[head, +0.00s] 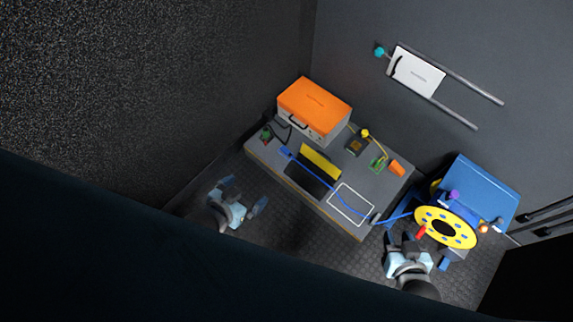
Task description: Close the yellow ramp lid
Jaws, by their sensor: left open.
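The yellow ramp lid (321,162) stands raised along the back edge of the black ramp base (307,180) on the grey table. A blue cable (333,189) runs from its blue end near the ramp, across the ramp area and over the table to the reel at the right. Whether the cable sits in a channel is too small to tell. My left gripper (244,194) is open and empty, in front of the table and left of the ramp, apart from the lid. My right gripper (420,250) appears open, close in front of the cable reel.
An orange-topped case (314,97) stands behind the ramp. The yellow cable reel (446,228) stands by a blue box (476,187) at the right. A white outlined rectangle (350,204), an orange piece (396,168) and small items occupy the table's right side.

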